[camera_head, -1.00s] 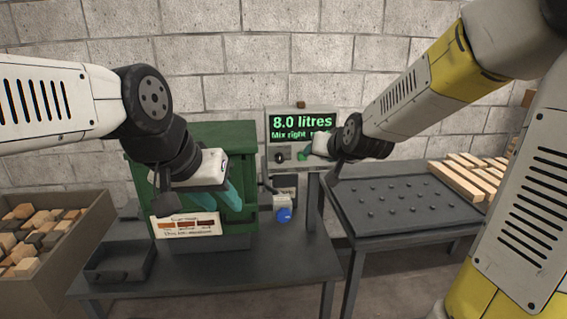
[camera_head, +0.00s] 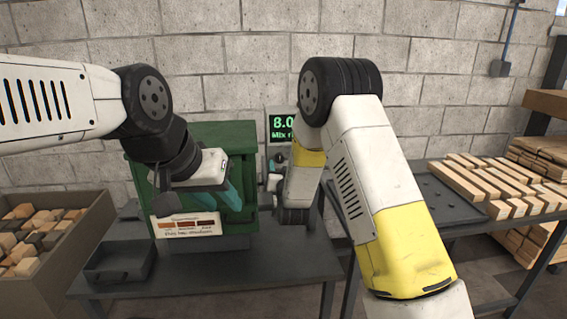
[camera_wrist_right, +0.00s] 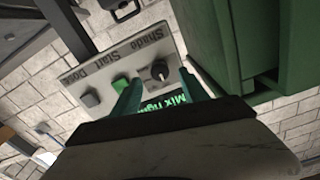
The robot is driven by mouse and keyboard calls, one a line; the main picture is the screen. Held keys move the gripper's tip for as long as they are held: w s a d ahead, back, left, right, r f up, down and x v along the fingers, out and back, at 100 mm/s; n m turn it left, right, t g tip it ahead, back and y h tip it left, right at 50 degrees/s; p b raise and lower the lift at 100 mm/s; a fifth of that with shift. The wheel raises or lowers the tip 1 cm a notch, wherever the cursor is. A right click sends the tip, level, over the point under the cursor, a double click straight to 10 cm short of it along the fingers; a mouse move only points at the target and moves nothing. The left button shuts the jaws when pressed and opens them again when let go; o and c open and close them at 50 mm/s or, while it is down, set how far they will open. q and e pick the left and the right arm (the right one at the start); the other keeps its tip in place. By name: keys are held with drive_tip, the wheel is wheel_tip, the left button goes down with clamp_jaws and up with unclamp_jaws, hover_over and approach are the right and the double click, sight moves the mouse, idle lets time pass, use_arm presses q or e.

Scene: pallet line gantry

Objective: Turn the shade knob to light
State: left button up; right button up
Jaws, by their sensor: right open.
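The shade knob (camera_wrist_right: 160,70) is a round dark knob on a light panel (camera_wrist_right: 136,62), by the word "Shade" in the right wrist view. My right gripper (camera_wrist_right: 159,78) is open, its two teal fingers apart at the knob's near side. I cannot tell whether they touch it, nor which setting the knob points to.
A green button (camera_wrist_right: 121,85) and a grey button (camera_wrist_right: 90,100) sit beside the knob. The display (camera_head: 283,127) is partly covered by my arm. A dark tray (camera_head: 120,262) and a bin of wood blocks (camera_head: 85,215) are at left; a plank table (camera_head: 470,207) is at right.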

sight(280, 160)
drive_tip(key=shift+w+a, duration=0.2)
drive_tip(key=shift+w, duration=0.9)
drive_tip(key=shift+w+a, duration=0.2)
drive_tip(key=shift+w, duration=0.85)
clamp_jaws()
